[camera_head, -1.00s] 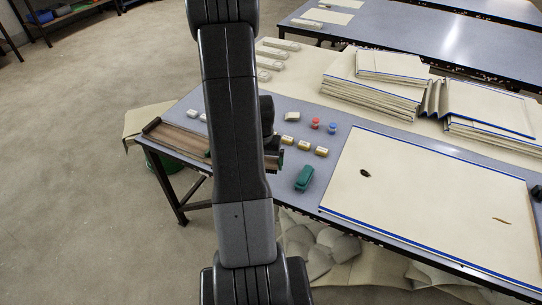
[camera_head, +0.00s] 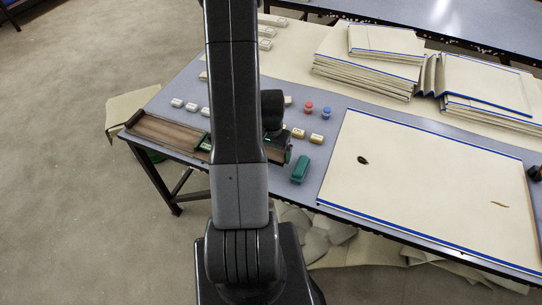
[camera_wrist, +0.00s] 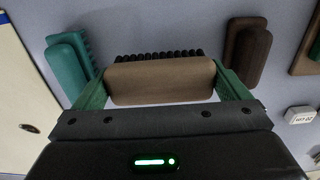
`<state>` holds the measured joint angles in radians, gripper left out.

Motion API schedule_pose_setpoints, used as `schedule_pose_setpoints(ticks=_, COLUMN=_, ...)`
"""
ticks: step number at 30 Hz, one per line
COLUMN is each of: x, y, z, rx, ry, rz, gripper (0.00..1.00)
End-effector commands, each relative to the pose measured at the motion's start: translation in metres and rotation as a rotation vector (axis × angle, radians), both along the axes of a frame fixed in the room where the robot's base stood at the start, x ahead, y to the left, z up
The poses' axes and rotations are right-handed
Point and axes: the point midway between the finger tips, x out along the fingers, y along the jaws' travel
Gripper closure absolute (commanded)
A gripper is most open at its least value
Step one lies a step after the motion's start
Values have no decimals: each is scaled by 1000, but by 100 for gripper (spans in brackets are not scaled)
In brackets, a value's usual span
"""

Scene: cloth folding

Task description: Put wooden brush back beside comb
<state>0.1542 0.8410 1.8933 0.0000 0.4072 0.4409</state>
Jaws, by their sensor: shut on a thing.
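In the wrist view my gripper (camera_wrist: 165,92) is shut on the wooden brush (camera_wrist: 160,82), its green fingers at the two ends of the brown block. The black bristles point away from my palm. A teal piece with a row of teeth (camera_wrist: 72,62), which looks like the comb, lies to the left of the brush, apart from it. In the head view a green block (camera_head: 300,169), likely the same piece, lies near the table edge. My arm hides most of the gripper there. I cannot tell whether the held brush touches the table.
A dark brown block (camera_wrist: 245,50) lies right of the held brush. A white labelled block (camera_wrist: 299,115) lies at the far right. A long brown tray (camera_head: 165,132) runs along the table's left edge. A large cream sheet with blue edges (camera_head: 430,190) covers the right side.

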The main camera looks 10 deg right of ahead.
Motion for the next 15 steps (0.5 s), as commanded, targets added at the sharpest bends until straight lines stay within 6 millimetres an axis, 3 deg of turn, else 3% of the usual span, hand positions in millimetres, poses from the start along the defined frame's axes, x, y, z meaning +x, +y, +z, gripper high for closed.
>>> schedule_pose_setpoints(ticks=6, x=0, y=0, z=-23, rx=0, ry=2, rz=0, gripper=26)
schedule_pose_setpoints(ticks=15, x=0, y=0, z=-26, rx=0, ry=0, rz=1, gripper=26)
